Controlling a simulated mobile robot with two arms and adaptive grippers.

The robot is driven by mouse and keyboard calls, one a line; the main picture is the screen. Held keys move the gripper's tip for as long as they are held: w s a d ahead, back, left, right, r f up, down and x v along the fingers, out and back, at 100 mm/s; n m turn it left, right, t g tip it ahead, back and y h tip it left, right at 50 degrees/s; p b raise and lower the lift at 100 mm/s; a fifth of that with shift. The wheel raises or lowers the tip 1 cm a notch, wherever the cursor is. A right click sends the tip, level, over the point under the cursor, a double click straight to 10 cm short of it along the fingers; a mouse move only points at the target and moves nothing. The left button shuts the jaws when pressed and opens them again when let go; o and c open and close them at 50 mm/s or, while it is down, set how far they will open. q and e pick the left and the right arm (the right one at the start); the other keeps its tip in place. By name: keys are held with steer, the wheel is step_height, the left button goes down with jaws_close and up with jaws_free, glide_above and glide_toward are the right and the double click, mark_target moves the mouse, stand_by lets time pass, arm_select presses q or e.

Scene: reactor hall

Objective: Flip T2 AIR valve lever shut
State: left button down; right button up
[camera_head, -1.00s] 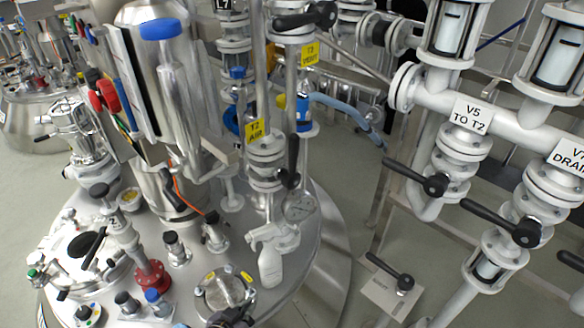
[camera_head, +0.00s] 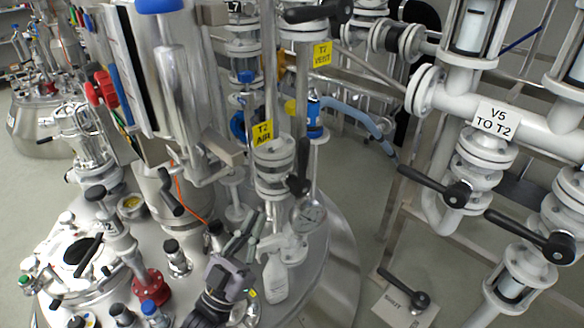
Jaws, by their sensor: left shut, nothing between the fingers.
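The yellow T2 AIR label (camera_head: 263,133) hangs on a pipe above a white flanged valve. Its black lever (camera_head: 302,162) stands roughly upright at the right side of the valve, along the pipe. My left gripper (camera_head: 247,232) comes up from the bottom of the picture, over the vessel lid. Its fingers are shut and empty, and point up. It shows below and to the left of the lever, apart from it. My right gripper is not in view.
A white spray bottle (camera_head: 275,272) stands right of my gripper, with a pressure gauge (camera_head: 309,215) above it. The T2 VENT label (camera_head: 321,54) is higher up. White pipes labelled V5 TO T2 (camera_head: 492,118) with black levers fill the right side.

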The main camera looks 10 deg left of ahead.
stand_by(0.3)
arm_select(q)
steer(key=p, duration=0.1)
glide_toward(304, 143)
step_height(304, 143, up, 4)
steer(key=w, duration=0.1)
steer(key=w+d, duration=0.1)
steer(key=w+f, duration=0.1)
steer(key=shift+d+b, duration=0.15)
steer(key=shift+b, duration=0.15)
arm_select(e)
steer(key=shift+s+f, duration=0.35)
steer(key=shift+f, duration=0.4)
arm_select(q)
steer(key=shift+w, duration=0.1)
